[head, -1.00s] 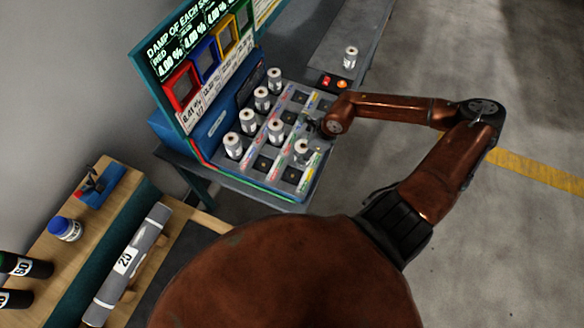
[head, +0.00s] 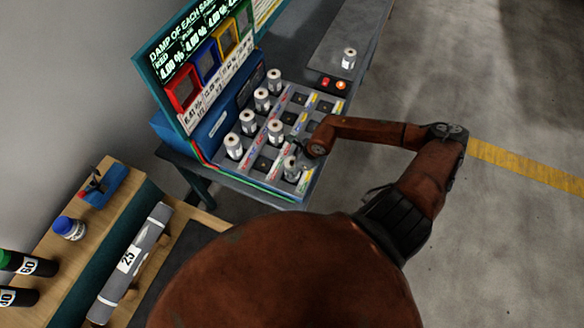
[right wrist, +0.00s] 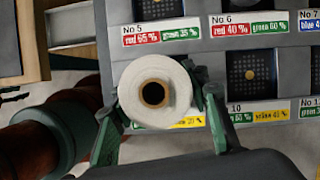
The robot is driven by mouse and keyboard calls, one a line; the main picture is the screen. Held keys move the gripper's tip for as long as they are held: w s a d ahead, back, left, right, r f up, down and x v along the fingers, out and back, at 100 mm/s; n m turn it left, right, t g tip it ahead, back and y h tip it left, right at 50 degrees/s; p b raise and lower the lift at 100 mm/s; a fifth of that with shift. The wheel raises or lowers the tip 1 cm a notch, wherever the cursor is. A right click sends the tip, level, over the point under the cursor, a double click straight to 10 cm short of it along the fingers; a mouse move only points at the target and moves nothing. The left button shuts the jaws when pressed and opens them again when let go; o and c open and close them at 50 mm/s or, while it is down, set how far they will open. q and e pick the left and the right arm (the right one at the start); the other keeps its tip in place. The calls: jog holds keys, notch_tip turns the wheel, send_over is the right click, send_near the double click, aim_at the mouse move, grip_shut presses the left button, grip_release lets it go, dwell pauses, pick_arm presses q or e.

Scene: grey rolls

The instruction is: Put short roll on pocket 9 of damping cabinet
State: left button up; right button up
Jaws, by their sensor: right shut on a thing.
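My right gripper (head: 303,160) is shut on a short white roll (head: 292,169) at the near corner of the damping cabinet (head: 215,129). In the right wrist view, the held roll (right wrist: 153,92) is seen end-on, with its dark core, between the green fingers of the gripper (right wrist: 160,96). It covers the pocket spot left of an empty dark pocket (right wrist: 252,72) and hides part of the label below. I cannot tell whether its base touches the cabinet. Labels No 5, No 6, No 7 and a 10 show around it. My left gripper is not in view.
Several other short rolls (head: 247,122) stand in cabinet pockets, one (head: 276,132) close to the held roll. Another roll (head: 349,58) stands on the surface behind the lit buttons (head: 341,85). A wooden bench with a long grey roll (head: 130,262) is at lower left.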

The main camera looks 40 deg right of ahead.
jog(key=o, duration=1.3)
jog(key=b+v, duration=0.1)
jog(key=v, duration=1.1)
